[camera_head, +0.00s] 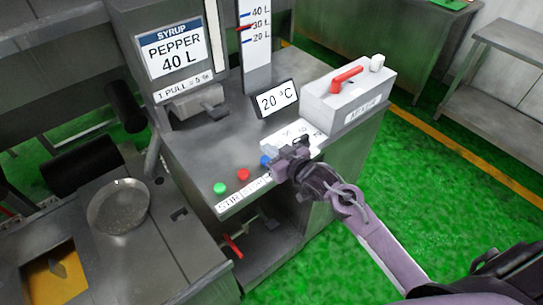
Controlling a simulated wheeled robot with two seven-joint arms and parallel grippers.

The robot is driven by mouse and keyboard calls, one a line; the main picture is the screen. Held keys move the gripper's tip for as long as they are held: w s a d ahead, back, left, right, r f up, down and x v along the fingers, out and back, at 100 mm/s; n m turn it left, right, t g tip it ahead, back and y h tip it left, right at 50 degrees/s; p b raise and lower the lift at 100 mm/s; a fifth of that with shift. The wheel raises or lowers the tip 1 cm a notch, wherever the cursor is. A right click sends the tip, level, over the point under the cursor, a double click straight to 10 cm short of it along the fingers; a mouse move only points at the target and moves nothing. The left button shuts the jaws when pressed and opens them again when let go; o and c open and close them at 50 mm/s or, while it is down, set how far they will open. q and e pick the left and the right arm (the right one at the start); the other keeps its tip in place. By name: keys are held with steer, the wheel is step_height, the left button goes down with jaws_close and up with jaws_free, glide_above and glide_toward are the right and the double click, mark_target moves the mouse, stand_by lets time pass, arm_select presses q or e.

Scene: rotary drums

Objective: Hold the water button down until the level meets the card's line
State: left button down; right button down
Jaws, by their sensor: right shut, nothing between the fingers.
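The blue button (265,161) is on the machine's grey top, partly hidden by my right gripper (279,163). The gripper is shut and empty, its tip at or just over the button; I cannot tell if it is pressed. A white level gauge (257,50) stands behind, marked 40 L, 30 L and 20 L, with a red mark near 30 L. The water level itself is not clear. The syrup card (174,50) reads PEPPER 40 L. My left gripper is not in view.
A green button (220,188) and a red button (243,175) are left of the blue one. A 20 °C display (276,99) and a white box with a red handle (348,90) stand behind. A round metal pan (119,207) is at left. Green floor lies open at right.

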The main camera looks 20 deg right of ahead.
steer(key=f, duration=0.3)
steer(key=shift+s+f, duration=0.25)
steer(key=shift+f, duration=0.15)
